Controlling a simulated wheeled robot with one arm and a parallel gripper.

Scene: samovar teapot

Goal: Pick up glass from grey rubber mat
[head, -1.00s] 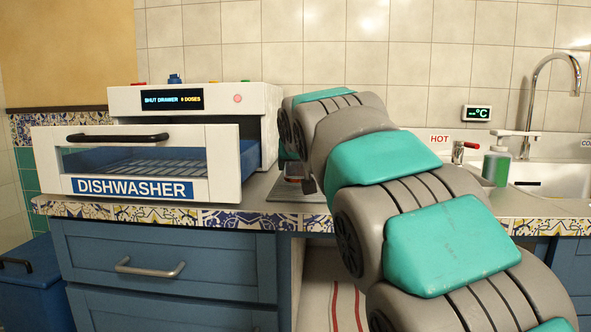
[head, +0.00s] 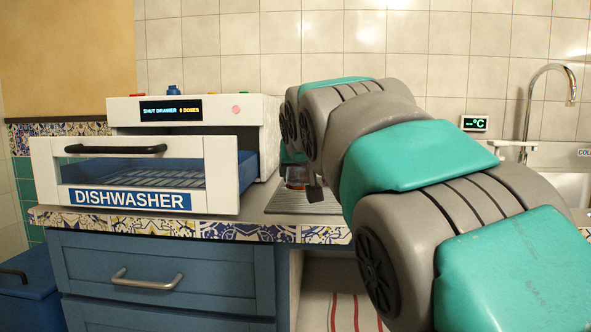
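My gripper is at the far end of the arm, beside the glass.
The dishwasher (head: 221,113) has its drawer (head: 220,172) pulled out toward the front, left of the mat. The sink tap (head: 540,85) and a temperature display (head: 474,123) are at the right. Blue cabinets (head: 165,262) are below the counter.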

